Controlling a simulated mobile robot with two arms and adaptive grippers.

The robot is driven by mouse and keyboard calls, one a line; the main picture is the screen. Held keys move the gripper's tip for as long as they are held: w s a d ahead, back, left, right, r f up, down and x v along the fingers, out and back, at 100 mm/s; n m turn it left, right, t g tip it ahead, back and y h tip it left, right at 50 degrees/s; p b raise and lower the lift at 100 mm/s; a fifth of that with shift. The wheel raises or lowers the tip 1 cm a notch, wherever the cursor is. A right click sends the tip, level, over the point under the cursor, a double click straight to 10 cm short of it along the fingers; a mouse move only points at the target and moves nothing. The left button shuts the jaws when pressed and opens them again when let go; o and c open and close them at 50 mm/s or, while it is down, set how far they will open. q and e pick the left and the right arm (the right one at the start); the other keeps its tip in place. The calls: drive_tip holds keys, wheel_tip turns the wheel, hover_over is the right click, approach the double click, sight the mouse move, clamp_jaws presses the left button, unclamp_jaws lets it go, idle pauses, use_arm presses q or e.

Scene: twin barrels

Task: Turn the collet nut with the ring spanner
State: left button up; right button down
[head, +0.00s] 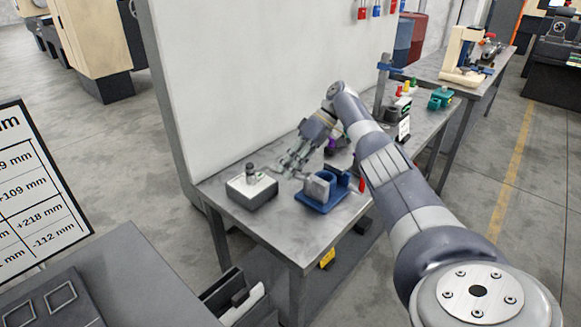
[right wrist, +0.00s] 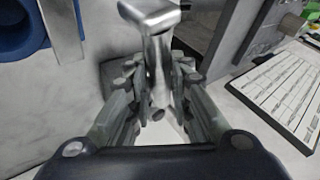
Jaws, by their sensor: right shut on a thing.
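The collet nut (head: 250,168) stands upright on top of a block (head: 252,190) with a light top and dark sides, at the near left of the bench. My right gripper (head: 290,163) is above the bench, just to the right of that block. It is shut on a silver metal tool, which I take to be the ring spanner (right wrist: 158,45); the tool stands out between the fingers in the right wrist view. In the head view the spanner is small, and I cannot tell whether it touches the nut. My left gripper is not in view.
A blue holder (head: 325,201) with a grey plate stands close to the right of the block. A printed card (right wrist: 285,95) lies to the right in the wrist view. A tall white panel (head: 260,80) stands behind the bench (head: 285,232). The bench's front corner is clear.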

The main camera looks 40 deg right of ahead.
drive_tip(key=shift+r+p, duration=2.85)
drive_tip(key=shift+r, duration=0.6)
drive_tip(key=shift+w+a+f, duration=0.2)
drive_tip(key=shift+a+f, duration=0.05)
drive_tip(key=shift+a, duration=0.35)
drive_tip(key=s+a+f+m+t, duration=0.1)
drive_tip(key=s+a+m, duration=0.1)
drive_tip(key=a, duration=1.3)
drive_tip(key=s+a+r+m+t+h, duration=0.1)
drive_tip(key=s+a+r, duration=0.1)
drive_tip(key=s+a, duration=1.2)
drive_tip(key=shift+a+r+m, duration=0.25)
drive_tip(key=shift+a+m, duration=0.05)
drive_tip(key=shift+a, duration=0.45)
